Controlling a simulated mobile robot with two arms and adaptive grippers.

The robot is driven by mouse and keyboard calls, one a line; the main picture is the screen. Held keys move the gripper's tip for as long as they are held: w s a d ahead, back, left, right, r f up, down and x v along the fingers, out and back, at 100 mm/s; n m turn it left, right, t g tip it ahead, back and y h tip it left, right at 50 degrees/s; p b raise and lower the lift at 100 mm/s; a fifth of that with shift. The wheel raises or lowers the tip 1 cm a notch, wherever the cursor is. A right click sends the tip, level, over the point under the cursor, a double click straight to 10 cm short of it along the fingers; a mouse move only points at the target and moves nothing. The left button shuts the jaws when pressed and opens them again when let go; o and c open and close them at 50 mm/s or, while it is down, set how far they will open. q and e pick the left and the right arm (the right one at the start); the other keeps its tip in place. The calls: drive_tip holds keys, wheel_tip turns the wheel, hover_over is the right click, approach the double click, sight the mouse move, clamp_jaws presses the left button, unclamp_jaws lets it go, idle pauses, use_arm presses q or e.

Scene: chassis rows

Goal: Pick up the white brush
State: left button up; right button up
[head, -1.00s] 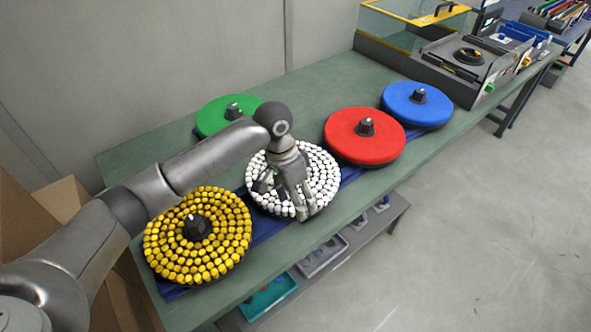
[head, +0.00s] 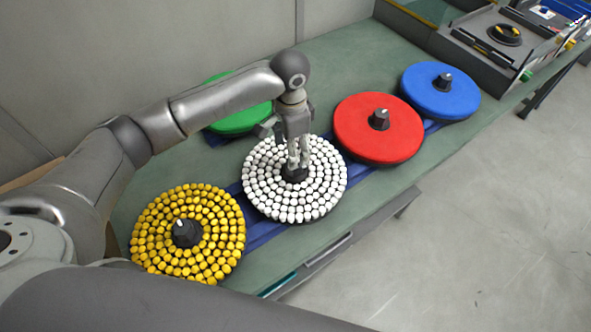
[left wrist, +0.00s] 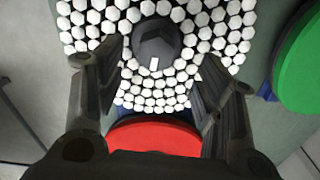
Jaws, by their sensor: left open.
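The white brush (head: 268,191) is a round disc of white tufts with a dark knob at its centre, lying on the bench. My left gripper (head: 298,165) is over its middle, pointing down at the knob. In the left wrist view the white brush (left wrist: 215,22) fills the top, and its dark knob (left wrist: 157,42) shows between the spread fingers of my left gripper (left wrist: 163,95). The fingers look open, one on each side of the knob. Whether they touch it I cannot tell. My right gripper is not in view.
A yellow tufted brush (head: 150,232) lies left of the white one. A red disc (head: 365,140) and a blue disc (head: 440,90) lie to the right, a green disc (head: 240,117) behind. The green bench (head: 345,60) is bare behind the red disc.

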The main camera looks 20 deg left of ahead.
sight(294, 174)
use_arm(q)
drive_tip(key=shift+s+f, duration=0.25)
drive_tip(key=shift+f, duration=0.35)
drive_tip(key=f, duration=0.1)
drive_tip(key=f+p, duration=0.1)
drive_tip(key=f, duration=0.2)
drive_tip(key=shift+w+d+f+p, duration=0.3)
drive_tip(key=shift+d+p, duration=0.05)
drive_tip(key=shift+p, duration=0.05)
drive_tip(key=shift+f, duration=0.4)
drive_tip(key=c, duration=0.5)
clamp_jaws()
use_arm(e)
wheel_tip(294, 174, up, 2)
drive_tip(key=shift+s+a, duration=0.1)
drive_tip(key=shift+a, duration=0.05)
use_arm(q)
drive_tip(key=shift+w+r, duration=0.1)
drive_tip(key=shift+w, duration=0.05)
